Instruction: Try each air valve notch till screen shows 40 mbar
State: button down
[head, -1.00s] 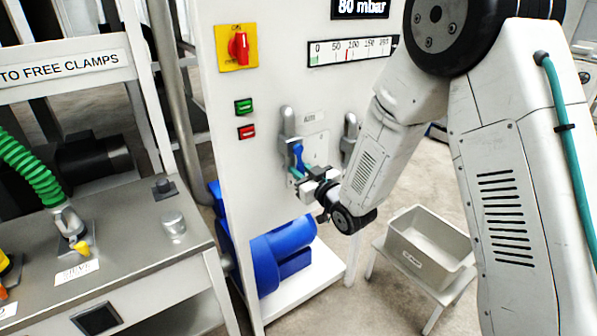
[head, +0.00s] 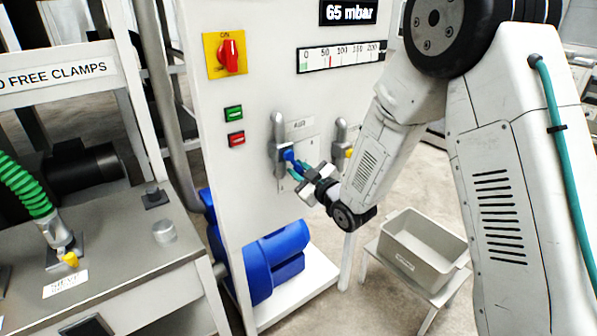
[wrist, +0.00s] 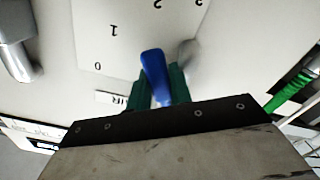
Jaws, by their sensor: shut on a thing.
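The screen (head: 348,12) at the top of the white panel reads 65 mbar. Below it, the gauge strip (head: 342,57) has a red mark a little past 50. The blue air valve lever (head: 289,156) sits on the panel by the AIR label and slants down to the right. My gripper (head: 303,170) is shut on it. In the wrist view the lever (wrist: 153,68) stands between the green fingers (wrist: 158,90), near the scale plate (wrist: 110,45) with numbers 0, 1, 2 and part of a 3. I cannot tell which notch it is in.
Grey upright handles (head: 278,140) (head: 341,142) flank the valve closely. A red rotary switch (head: 229,57) and green and red buttons (head: 234,113) are up left. A grey bin (head: 425,247) on a stand is at lower right, a blue motor (head: 265,255) below.

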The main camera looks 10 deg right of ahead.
jog(key=c, duration=1.3)
grip_release()
jog(key=shift+o, duration=0.2)
jog(key=v, duration=0.7)
jog(key=shift+s+d, duration=0.2)
jog(key=shift+s, duration=0.15)
